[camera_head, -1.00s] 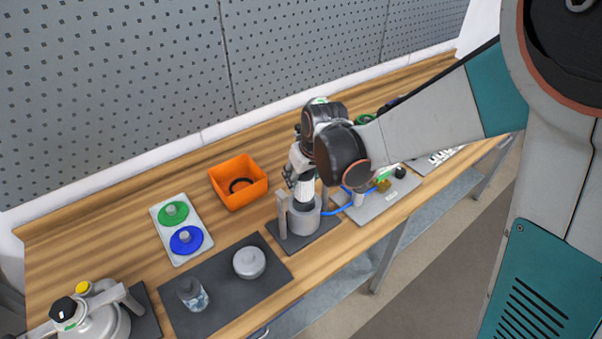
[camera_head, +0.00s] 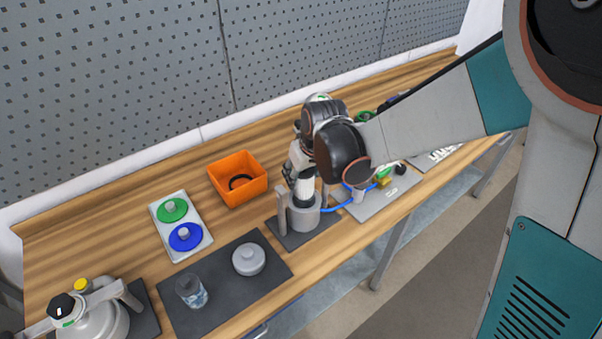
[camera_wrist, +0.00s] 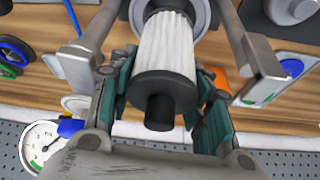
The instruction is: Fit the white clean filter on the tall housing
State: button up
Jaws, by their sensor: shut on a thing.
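The white pleated filter (camera_head: 304,189) stands roughly upright over the tall grey housing (camera_head: 304,218), which has posts at its sides. My gripper (camera_head: 301,168) is shut on the filter near its upper end. In the wrist view the filter (camera_wrist: 165,48) lies between the fingers of my gripper (camera_wrist: 163,95), its black end cap and stub towards the camera. Its far end lies in line with the round grey mouth of the housing (camera_wrist: 205,12). I cannot tell whether it is fully seated there.
An orange bin (camera_head: 224,188) holds a black ring. A pale tray (camera_head: 162,232) carries green and blue discs. A grey lid (camera_head: 248,259) and a glass jar (camera_head: 191,292) stand on a dark mat (camera_head: 226,297). A blue hose (camera_head: 338,205) runs right from the housing.

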aim_at(308, 174)
jog(key=shift+f, duration=0.1)
dwell(0.3)
jog(key=shift+f+b, duration=0.35)
jog(key=shift+b, duration=0.1)
jog(key=shift+f+b, duration=1.9)
jog(key=shift+f, duration=0.3)
dwell(0.7)
jog(key=o, duration=1.2)
jog(key=shift+r, duration=0.1)
jog(key=v, duration=1.2)
jog(key=shift+s+d, duration=0.1)
jog(key=shift+s, duration=0.05)
